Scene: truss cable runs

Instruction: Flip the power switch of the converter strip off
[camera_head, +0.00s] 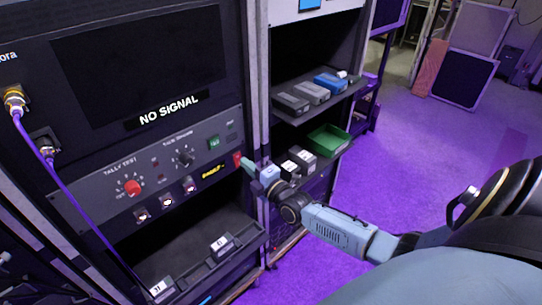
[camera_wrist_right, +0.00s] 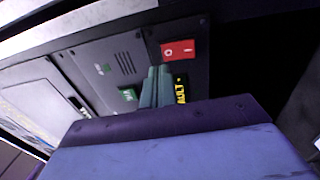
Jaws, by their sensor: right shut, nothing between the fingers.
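The grey control strip (camera_head: 150,172) runs across the rack below the dark screen. A red power switch (camera_head: 237,158) sits at its right end. In the right wrist view the red rocker switch (camera_wrist_right: 178,50) shows white I and O marks; which side is pressed in, I cannot tell. My right gripper (camera_head: 247,165) is shut and empty, with its tips close to the red switch. In the wrist view the shut fingers (camera_wrist_right: 154,85) point at the strip just beside the switch; whether they touch it is unclear. My left gripper is not in view.
A shelf with a green bin (camera_head: 328,140) stands right of the strip.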

